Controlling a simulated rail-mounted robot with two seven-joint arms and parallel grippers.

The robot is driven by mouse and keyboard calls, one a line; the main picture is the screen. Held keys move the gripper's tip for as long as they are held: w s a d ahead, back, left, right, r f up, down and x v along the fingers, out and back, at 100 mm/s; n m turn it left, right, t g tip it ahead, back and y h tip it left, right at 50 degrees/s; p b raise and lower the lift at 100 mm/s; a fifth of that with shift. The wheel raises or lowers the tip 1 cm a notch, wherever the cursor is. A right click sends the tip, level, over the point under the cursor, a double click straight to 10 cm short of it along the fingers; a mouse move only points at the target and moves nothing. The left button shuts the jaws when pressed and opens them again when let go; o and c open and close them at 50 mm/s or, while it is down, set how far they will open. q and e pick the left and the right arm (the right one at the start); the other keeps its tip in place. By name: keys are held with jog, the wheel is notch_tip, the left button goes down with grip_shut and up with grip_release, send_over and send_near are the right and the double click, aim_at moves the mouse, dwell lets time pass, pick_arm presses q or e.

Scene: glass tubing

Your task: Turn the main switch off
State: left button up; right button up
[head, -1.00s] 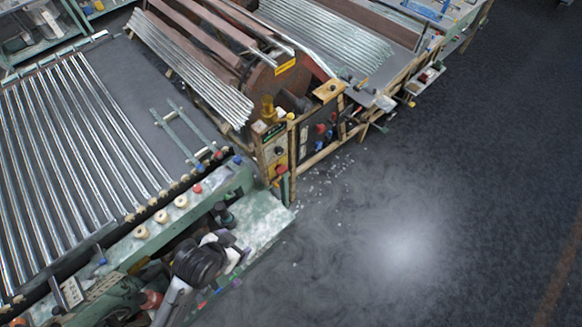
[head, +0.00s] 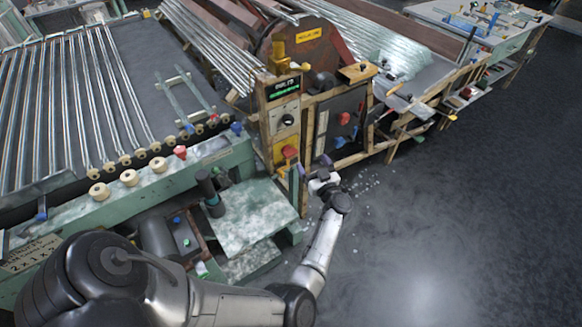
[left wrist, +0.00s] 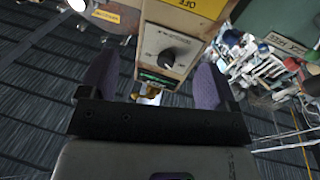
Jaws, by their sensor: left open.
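A wooden control post (head: 268,137) carries a green-lit display (head: 285,90), a grey plate with a black rotary knob (head: 288,120) and a red button (head: 289,151) below. In the left wrist view the post appears inverted, with the black knob (left wrist: 168,58) beyond and between the fingers. My left gripper (head: 315,165) is open and empty, in front of the post at about the red button's height, apart from the knob. Its purple fingers also show in the left wrist view (left wrist: 153,78). My right gripper is out of view.
A dark panel (head: 340,121) with red and blue knobs stands right of the post. A roller table with glass tubes (head: 75,100) lies left, and a green bench (head: 240,215) stands below the post. The dark floor (head: 470,210) at right is clear.

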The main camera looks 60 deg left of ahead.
aim_at(293, 155)
pick_arm(q)
notch_tip(293, 155, down, 5)
jog(key=d+n+g+h+b, duration=0.1)
jog(key=n+g+b, duration=0.1)
jog(key=g, duration=0.1)
jog(key=a, duration=0.4)
jog(key=s+a+b, duration=0.1)
jog(key=a, duration=0.3)
jog(key=a+b, duration=0.1)
jog(key=a, duration=0.3)
jog(key=shift+s+a+r, duration=0.15)
jog(key=shift+a+r, duration=0.05)
jog(key=shift+a, duration=0.2)
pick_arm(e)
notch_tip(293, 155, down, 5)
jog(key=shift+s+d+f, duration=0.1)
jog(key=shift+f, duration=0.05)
pick_arm(q)
jog(key=shift+c, duration=0.3)
jog(key=c, duration=0.9)
jog(key=shift+o, duration=0.2)
